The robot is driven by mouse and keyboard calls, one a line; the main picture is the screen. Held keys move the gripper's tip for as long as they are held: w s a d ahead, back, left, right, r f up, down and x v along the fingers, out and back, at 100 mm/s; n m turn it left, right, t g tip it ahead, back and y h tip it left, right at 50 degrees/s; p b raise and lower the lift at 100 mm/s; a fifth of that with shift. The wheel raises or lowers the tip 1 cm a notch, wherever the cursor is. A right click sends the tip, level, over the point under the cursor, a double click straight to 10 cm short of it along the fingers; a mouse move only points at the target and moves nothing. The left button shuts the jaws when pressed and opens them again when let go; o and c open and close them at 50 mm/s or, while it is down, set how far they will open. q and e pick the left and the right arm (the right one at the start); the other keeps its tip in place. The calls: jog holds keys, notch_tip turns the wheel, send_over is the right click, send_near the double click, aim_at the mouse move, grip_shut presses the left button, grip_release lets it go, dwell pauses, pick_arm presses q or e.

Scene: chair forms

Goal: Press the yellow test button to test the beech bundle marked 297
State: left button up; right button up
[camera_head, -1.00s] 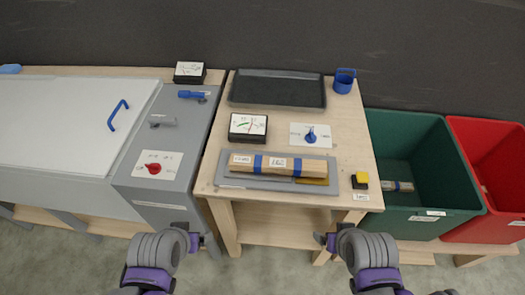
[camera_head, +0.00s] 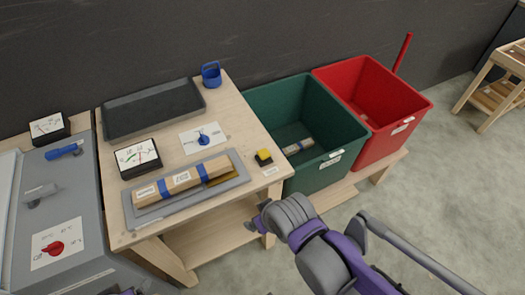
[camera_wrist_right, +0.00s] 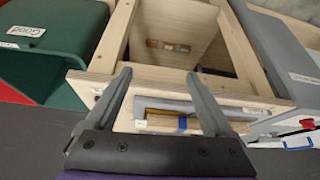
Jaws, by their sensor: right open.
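The yellow test button (camera_head: 263,155) sits on a black base at the right front of the wooden table. The beech bundle (camera_head: 181,182), a pale wooden bar with blue bands and white labels, lies on a grey tray (camera_head: 226,186). Its label is too small to read surely. My right gripper (camera_head: 256,224) is in front of the table's right edge, below and apart from the button. In the right wrist view the right gripper (camera_wrist_right: 158,78) has its fingers wide apart, with nothing between them.
A dial gauge (camera_head: 138,158), a blue knob (camera_head: 203,138), a black tray (camera_head: 153,108) and a blue cup (camera_head: 211,74) share the table. A green bin (camera_head: 340,137) and a red bin (camera_head: 400,105) stand to its right. A grey cabinet (camera_head: 85,190) stands left.

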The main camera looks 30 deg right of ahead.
dwell(0.3)
grip_shut()
dwell(0.3)
dwell(1.3)
